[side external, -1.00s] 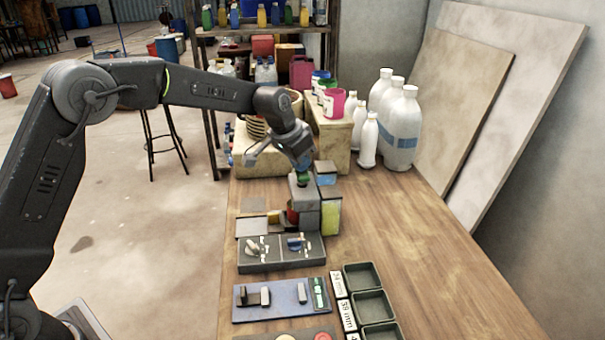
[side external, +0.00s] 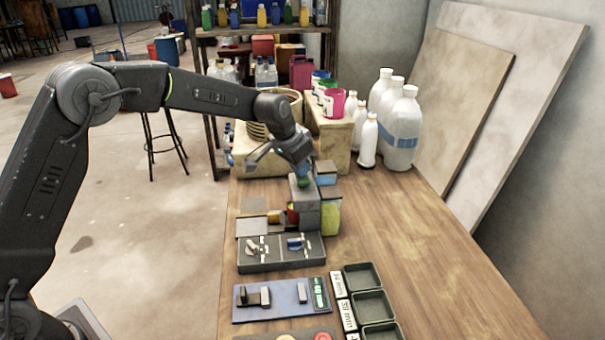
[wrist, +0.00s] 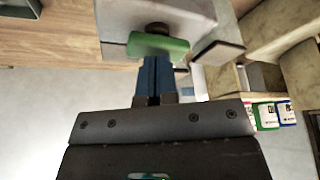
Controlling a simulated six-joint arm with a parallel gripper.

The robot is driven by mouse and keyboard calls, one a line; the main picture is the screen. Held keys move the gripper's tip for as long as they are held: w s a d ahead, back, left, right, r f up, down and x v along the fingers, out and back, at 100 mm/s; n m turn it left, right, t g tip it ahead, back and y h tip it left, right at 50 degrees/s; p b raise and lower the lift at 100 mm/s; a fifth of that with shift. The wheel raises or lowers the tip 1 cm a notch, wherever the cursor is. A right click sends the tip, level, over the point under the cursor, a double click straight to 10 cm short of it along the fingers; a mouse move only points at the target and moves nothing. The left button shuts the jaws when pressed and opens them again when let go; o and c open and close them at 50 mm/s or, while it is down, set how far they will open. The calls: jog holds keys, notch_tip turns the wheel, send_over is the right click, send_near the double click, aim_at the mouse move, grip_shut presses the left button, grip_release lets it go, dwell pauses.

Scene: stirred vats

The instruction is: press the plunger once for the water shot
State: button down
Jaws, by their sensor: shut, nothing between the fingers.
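The green plunger cap (side external: 304,183) sits on top of a grey dispenser block (side external: 307,210) on the bench. My gripper (side external: 302,173) points down over the cap, with its fingertips at or very near its top. In the wrist view the green cap (wrist: 160,46) lies just beyond the tips of the blue fingers (wrist: 152,68), which are together and empty. The fingers seem to touch the cap's edge there. Beside the block stand a yellow-green tank (side external: 329,216) and a blue-topped one (side external: 325,178). A small red item (side external: 292,214) is partly hidden at the block's left.
A grey panel with levers (side external: 281,252) lies in front of the dispenser, then a blue board (side external: 268,301) and dark green trays (side external: 364,276). White bottles (side external: 402,130) and a box with cups (side external: 336,136) stand behind. The bench's right side is clear.

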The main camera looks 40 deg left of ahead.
notch_tip(320, 180, up, 9)
jog(key=shift+f, duration=0.2)
dwell(0.8)
jog(key=s+a+r+n, duration=0.1)
jog(key=s+r, duration=0.3)
jog(key=s, duration=0.4)
jog(key=s+r, duration=0.3)
jog(key=s, duration=0.6)
jog(key=s+f+n, duration=0.1)
jog(key=s+f, duration=0.2)
jog(key=s, duration=0.7)
jog(key=s+a+f+n+t+y, duration=0.1)
jog(key=s+f, duration=0.2)
jog(key=s, duration=0.7)
jog(key=shift+s+a, duration=0.2)
jog(key=shift+s, duration=0.1)
